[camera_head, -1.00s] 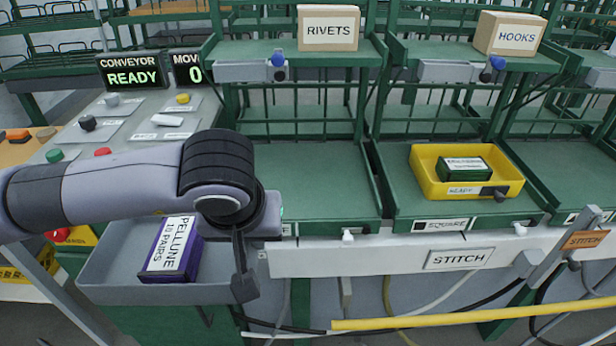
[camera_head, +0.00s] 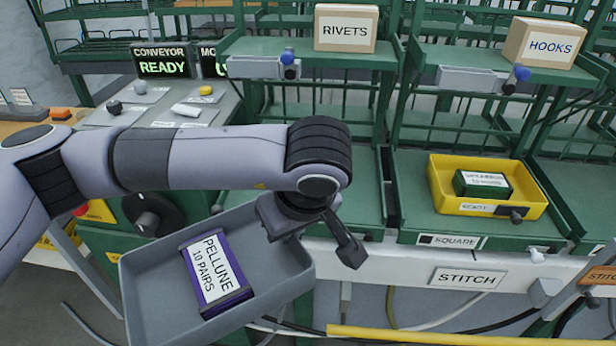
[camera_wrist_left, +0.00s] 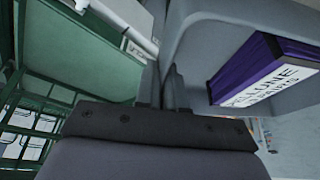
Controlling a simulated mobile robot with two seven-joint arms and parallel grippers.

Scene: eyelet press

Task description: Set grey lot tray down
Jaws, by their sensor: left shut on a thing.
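The grey lot tray (camera_head: 150,290) hangs in the air in front of the bench, tilted in the head view. It holds a purple box (camera_head: 216,272) labelled PELLUNE 10 PAIRS. My left gripper (camera_head: 345,248) is at the tray's right side, with its fingers partly hidden. In the left wrist view the fingers (camera_wrist_left: 165,85) are close together at the wall of the tray (camera_wrist_left: 205,45), and the purple box (camera_wrist_left: 265,75) lies inside it. My right gripper does not show.
A green shelf bay (camera_head: 362,200) behind my left arm has a bare deck. The bay to its right holds a yellow tray (camera_head: 440,195) with a green box (camera_head: 482,182). A white rail with a STITCH sign (camera_head: 467,278) runs along the front. A yellow bar (camera_head: 440,336) crosses below.

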